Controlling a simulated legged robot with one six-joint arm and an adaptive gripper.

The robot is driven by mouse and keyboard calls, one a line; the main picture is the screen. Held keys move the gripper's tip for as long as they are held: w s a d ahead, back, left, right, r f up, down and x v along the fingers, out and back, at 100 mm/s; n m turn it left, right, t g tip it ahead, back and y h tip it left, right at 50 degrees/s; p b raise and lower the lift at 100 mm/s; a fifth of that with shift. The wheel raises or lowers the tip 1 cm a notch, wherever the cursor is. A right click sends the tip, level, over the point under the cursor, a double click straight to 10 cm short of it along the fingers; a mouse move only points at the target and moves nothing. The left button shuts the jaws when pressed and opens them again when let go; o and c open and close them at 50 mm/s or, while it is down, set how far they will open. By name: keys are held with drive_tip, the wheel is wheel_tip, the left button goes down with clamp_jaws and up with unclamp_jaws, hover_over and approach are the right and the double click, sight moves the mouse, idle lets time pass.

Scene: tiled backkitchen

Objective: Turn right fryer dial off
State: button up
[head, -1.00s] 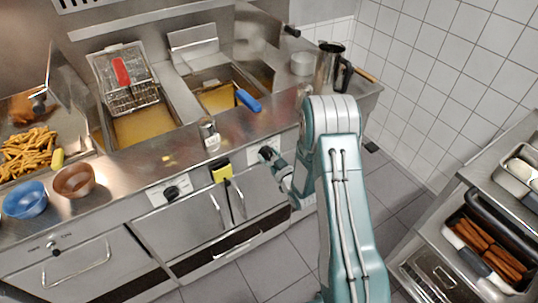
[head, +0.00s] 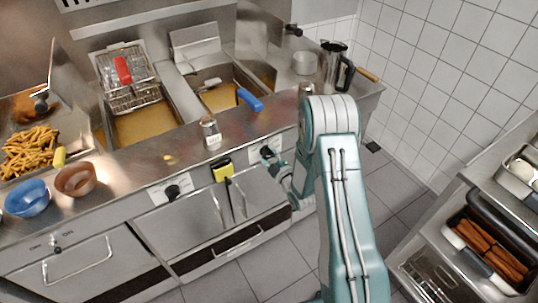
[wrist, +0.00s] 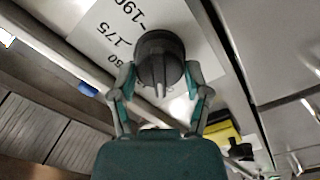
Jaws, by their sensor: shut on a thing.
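The right fryer dial is a dark round knob (wrist: 160,62) on a white panel with printed numbers, filling the upper middle of the wrist view. My gripper (wrist: 160,85) has its two teal-padded fingers on either side of the knob and is shut on it. In the head view my gripper (head: 272,158) reaches the right fryer's front panel, and it largely hides the dial there. The left fryer dial (head: 172,192) is on its own white panel to the left, untouched.
A yellow cloth (head: 222,170) hangs on the front between the dials. Cabinet doors with handles (head: 240,198) lie below. A shaker (head: 210,133) stands on the counter edge above. A tray shelf (head: 462,250) is at the right.

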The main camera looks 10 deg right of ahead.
drive_tip(key=shift+a+n, duration=0.15)
drive_tip(key=shift+n, duration=0.45)
drive_tip(key=o, duration=1.2)
drive_tip(key=shift+w+a, duration=0.1)
drive_tip(key=shift+c, duration=0.2)
drive_tip(key=v, duration=1.2)
